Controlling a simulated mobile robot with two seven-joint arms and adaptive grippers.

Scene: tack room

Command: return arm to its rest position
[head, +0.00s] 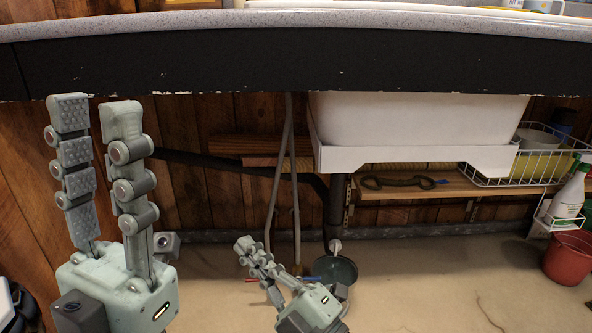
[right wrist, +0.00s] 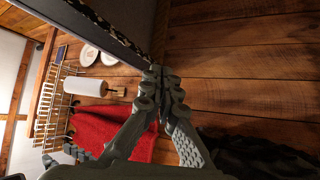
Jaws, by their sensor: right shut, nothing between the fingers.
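My left gripper (head: 95,115) stands upright at the left of the head view, its two grey jointed fingers apart with nothing between them. My right gripper (head: 243,246) is lower, near the middle of the head view, below the counter and tilted up to the left. In the right wrist view its fingers (right wrist: 158,75) meet at the tips, with nothing held. The dark counter edge runs close to the right fingertips in that view; I cannot tell whether they touch.
The counter (head: 270,65) spans the top of the head view, with a white sink basin (head: 420,125) beneath. Pipes (head: 295,190) hang in the middle. A shelf (head: 400,190), spray bottle (head: 570,195) and red bucket (head: 567,258) are at right. The right wrist view shows a red cloth (right wrist: 110,125) and a paper roll (right wrist: 85,86).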

